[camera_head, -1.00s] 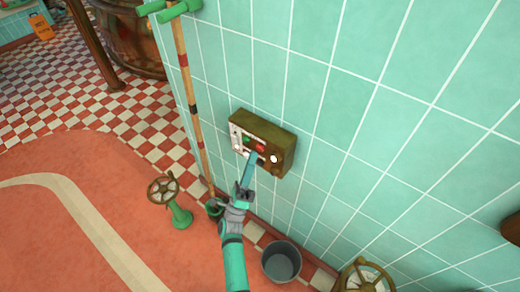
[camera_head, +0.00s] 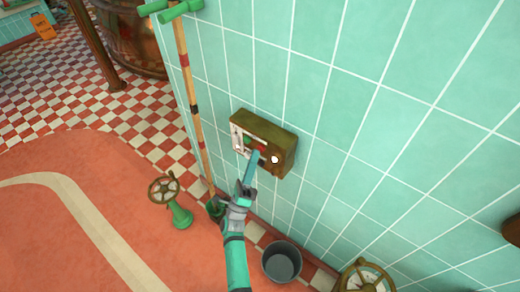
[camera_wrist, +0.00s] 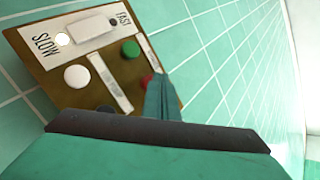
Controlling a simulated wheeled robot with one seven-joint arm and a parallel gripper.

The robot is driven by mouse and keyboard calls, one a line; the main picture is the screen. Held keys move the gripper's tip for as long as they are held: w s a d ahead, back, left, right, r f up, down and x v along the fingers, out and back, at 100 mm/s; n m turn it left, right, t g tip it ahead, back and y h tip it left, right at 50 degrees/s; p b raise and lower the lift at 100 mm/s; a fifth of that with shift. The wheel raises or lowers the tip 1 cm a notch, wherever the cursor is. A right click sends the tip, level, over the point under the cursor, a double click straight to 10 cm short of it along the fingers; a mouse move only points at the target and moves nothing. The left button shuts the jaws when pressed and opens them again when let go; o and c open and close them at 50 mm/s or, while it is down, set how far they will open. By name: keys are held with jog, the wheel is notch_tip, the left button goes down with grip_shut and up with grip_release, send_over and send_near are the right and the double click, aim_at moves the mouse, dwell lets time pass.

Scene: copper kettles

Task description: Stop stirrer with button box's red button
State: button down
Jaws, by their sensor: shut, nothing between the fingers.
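The button box (camera_head: 278,148) is a brown-green box with a pale front panel, fixed to the tiled wall. It also shows in the wrist view (camera_wrist: 45,75). Its red button (camera_head: 262,149) is partly hidden by my gripper (camera_head: 256,155); in the wrist view only an edge of the red button (camera_wrist: 148,80) shows. My gripper is shut and empty, its teal fingertips (camera_wrist: 161,82) at the red button. I cannot tell whether they touch or press it. A green button (camera_wrist: 130,48) and a white round knob (camera_wrist: 77,77) sit beside it. The stirrer cannot be made out.
A slider with SLOW and FAST labels (camera_wrist: 92,32) is on the panel. A long wooden pole (camera_head: 190,95) leans at the wall left of the box. A copper kettle (camera_head: 135,40) is far left.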

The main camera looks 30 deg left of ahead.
jog(key=shift+w, duration=0.2)
jog(key=shift+w+d, duration=0.1)
dwell(0.4)
jog(key=shift+w, duration=0.15)
dwell(0.3)
jog(key=shift+s, duration=0.8)
